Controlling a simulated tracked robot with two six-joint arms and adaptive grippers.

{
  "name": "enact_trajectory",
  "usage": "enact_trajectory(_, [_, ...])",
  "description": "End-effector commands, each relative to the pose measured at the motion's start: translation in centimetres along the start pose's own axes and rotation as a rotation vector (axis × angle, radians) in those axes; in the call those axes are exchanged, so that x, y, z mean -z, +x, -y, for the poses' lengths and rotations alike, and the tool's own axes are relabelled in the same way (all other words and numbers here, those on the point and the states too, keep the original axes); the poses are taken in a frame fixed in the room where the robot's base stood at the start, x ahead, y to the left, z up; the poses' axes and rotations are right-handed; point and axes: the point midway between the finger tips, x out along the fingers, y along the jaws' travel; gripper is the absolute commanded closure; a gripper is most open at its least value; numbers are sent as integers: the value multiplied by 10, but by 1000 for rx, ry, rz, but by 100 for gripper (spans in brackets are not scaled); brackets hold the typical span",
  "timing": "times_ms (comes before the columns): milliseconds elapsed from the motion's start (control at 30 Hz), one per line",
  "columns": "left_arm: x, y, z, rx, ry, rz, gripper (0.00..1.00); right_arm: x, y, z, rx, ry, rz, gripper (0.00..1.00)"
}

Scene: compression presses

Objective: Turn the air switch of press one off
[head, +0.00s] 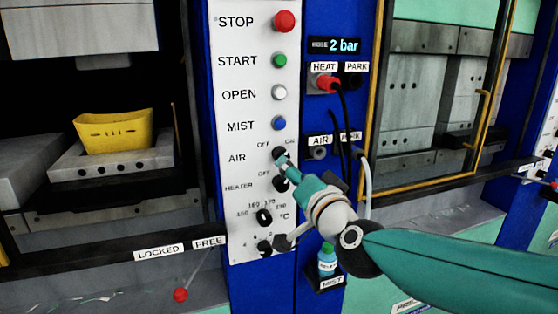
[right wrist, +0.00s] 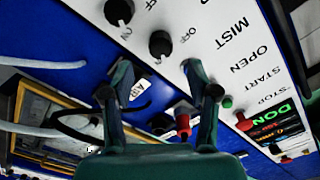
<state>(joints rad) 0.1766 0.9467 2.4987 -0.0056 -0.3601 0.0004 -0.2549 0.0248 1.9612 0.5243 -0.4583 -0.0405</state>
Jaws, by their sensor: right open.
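The air switch of the press panel is a black round knob (head: 279,152) in the AIR row, with OFF at its upper left and ON at its upper right. In the head view my right gripper (head: 283,166) partly covers it. In the right wrist view the same knob (right wrist: 160,43) lies just beyond and between the two spread fingertips of my open right gripper (right wrist: 159,72). I cannot tell whether a finger touches it. Its pointer direction is not clear. The heater knob (right wrist: 118,12) sits beside it. My left gripper is not in view.
The white panel (head: 235,100) carries a red STOP (head: 285,21), green START (head: 280,60), white OPEN and blue MIST button. To its right are a red HEAT plug (head: 327,83), hoses and an AIR port (head: 318,153). A blue bottle (head: 327,261) stands below.

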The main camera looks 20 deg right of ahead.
Motion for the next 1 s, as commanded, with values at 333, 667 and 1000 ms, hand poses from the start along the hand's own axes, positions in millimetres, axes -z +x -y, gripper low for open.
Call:
enact_trajectory(333, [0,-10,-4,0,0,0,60,0,63,1,-1,0,1,41])
enact_trajectory(667, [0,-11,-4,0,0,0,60,-1,77,0,1,1,1,41])
enact_trajectory(1000, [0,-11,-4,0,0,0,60,-1,77,1,1,1,1,72])
